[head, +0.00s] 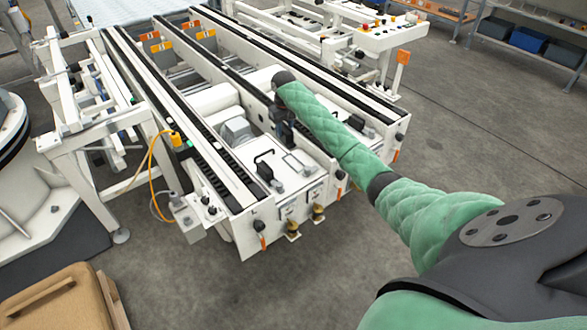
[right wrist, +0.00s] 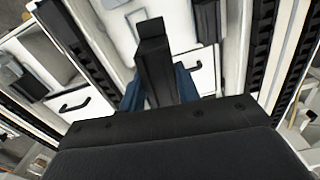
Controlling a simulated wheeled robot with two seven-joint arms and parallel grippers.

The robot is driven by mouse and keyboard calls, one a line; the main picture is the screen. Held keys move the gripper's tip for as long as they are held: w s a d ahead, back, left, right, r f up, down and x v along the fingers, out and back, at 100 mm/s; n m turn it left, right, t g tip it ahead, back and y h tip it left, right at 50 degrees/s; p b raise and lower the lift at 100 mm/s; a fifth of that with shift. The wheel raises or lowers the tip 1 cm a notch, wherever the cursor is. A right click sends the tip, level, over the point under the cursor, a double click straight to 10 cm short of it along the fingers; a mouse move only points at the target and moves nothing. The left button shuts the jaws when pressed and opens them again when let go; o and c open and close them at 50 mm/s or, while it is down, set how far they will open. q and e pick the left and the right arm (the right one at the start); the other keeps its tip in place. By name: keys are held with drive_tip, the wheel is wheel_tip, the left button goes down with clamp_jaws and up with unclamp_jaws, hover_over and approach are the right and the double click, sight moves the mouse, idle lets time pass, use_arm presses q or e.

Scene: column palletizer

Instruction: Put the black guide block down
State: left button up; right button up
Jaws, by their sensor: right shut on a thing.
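The black guide block (right wrist: 153,62) stands between the blue fingers of my right gripper (right wrist: 158,90) in the right wrist view. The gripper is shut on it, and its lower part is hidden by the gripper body. In the head view my right gripper (head: 285,130) hangs at the end of the green-sleeved arm, over the white conveyor frame (head: 245,225), between two rails. The block cannot be told apart from the dark gripper there. Whether it touches the machine cannot be told. My left gripper is not in view.
Black rails (head: 215,165) run along the conveyor. A black handle (head: 265,165) sits on a white panel left of my gripper. A control console (head: 385,40) stands behind. A brown case (head: 60,300) lies at the lower left. The floor (head: 480,130) at right is clear.

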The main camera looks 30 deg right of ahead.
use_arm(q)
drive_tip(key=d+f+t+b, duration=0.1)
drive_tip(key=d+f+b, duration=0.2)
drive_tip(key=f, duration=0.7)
use_arm(e)
drive_tip(key=w+d+f+n, duration=0.1)
drive_tip(key=w+d+f, duration=0.1)
drive_tip(key=d, duration=0.5)
drive_tip(key=w+d+f, duration=0.1)
drive_tip(key=w+d, duration=0.2)
drive_tip(key=d, duration=0.4)
drive_tip(key=s+a+f, duration=0.1)
drive_tip(key=a+f, duration=0.2)
drive_tip(key=s+a+f+p, duration=0.1)
drive_tip(key=s+a+f, duration=0.1)
drive_tip(key=a+f, duration=0.2)
drive_tip(key=s+a+f, duration=0.2)
drive_tip(key=a+f, duration=0.1)
drive_tip(key=shift+s+a+f+p, duration=0.1)
drive_tip(key=shift+a+f+p, duration=0.1)
drive_tip(key=shift+p, duration=0.2)
drive_tip(key=shift+f, duration=0.25)
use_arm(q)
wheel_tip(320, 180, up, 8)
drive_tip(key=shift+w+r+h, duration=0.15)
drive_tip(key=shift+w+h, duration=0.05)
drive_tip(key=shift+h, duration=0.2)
use_arm(e)
drive_tip(key=o, duration=1.1)
drive_tip(key=shift+f, duration=0.1)
